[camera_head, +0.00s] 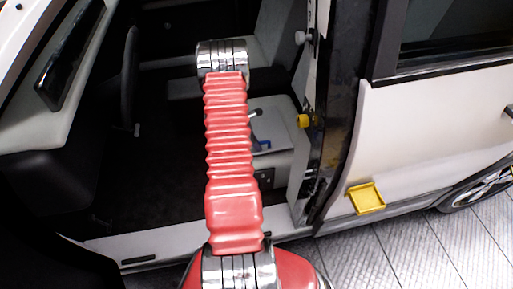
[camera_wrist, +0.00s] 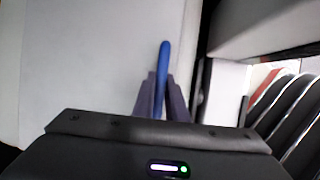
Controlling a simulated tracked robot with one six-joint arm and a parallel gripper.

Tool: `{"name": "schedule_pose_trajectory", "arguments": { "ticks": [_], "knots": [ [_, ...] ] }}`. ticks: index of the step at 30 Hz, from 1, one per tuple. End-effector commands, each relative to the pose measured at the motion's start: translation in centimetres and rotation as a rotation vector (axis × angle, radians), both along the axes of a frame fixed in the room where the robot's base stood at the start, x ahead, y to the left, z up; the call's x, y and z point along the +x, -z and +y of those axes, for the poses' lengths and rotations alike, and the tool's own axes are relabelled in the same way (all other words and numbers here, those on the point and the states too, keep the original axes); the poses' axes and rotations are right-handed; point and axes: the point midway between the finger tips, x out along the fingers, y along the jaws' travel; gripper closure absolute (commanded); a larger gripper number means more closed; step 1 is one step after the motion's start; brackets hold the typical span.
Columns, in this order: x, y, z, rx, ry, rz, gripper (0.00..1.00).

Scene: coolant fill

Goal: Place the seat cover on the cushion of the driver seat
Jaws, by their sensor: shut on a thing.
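My gripper (camera_wrist: 163,82) shows in the wrist view with its two dark fingers closed around a narrow blue thing (camera_wrist: 164,58). Only a slim strip of it shows beyond the fingers; it may be the seat cover seen edge-on, but I cannot tell for sure. A broad pale surface (camera_wrist: 80,60) fills the left of that view. In the head view my red arm reaches through the car's open door and hides most of the gripper. A light grey seat part (camera_head: 277,122), seemingly the driver seat, shows just right of the arm, with a small blue patch (camera_head: 262,146) beside it.
The dark door pillar (camera_head: 338,110) stands right of the arm, with a yellow knob (camera_head: 304,121) near it. The steering wheel (camera_head: 130,80) is at left. A yellow flap (camera_head: 367,198) sticks out from the body side. The dark cabin floor (camera_head: 150,180) looks clear.

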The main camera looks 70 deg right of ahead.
Motion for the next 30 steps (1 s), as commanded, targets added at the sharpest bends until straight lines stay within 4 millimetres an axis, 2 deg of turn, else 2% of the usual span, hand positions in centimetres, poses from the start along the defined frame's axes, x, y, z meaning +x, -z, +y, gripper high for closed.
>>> {"name": "schedule_pose_trajectory", "arguments": {
  "ticks": [6,14,15,21,30],
  "knots": [
    [0.0,2.2,-0.1,-0.001,0.001,-0.001,1.0],
    [0.0,2.3,-0.1,-0.001,0.001,-0.001,1.0],
    [-0.1,2.3,0.0,0.0,0.0,0.0,0.85],
    [-0.1,2.3,0.0,0.0,0.0,0.0,0.71],
    [-0.1,2.2,-0.1,-0.001,0.002,0.0,0.69]
  ]
}}
